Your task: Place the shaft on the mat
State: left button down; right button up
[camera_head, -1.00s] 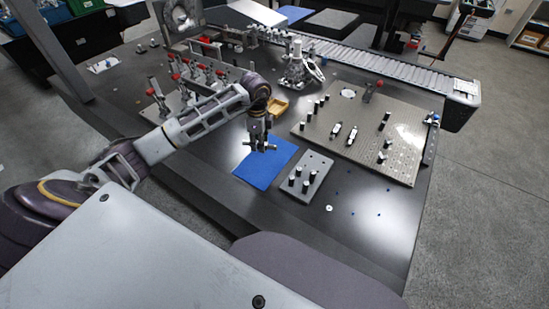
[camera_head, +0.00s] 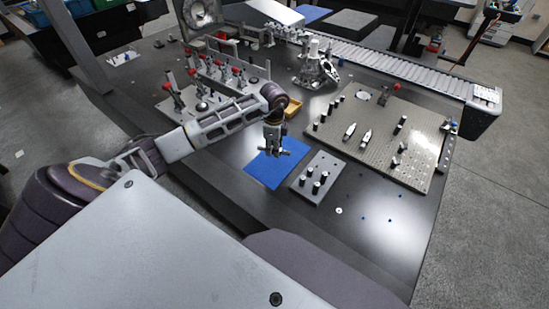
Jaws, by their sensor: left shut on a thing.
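The blue mat (camera_head: 269,173) lies flat on the dark table near its front edge. My left gripper (camera_head: 275,152) points down over the back part of the mat. It is shut on a small grey piece, which I take to be the shaft; it is too small and dark to make out clearly, and the gripper hides part of it. I cannot tell whether the piece touches the mat. My right gripper is not in view.
A grey block with several black pegs (camera_head: 328,166) stands just right of the mat. A perforated plate (camera_head: 383,152) with fixtures lies farther right.

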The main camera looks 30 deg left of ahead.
aim_at(274, 162)
pick_arm(q)
notch_tip(274, 162, down, 2)
dwell(0.5)
jog(key=shift+f, duration=1.9)
jog(key=shift+f, duration=0.1)
jog(key=c, duration=1.1)
grip_release()
jog(key=shift+c, duration=0.2)
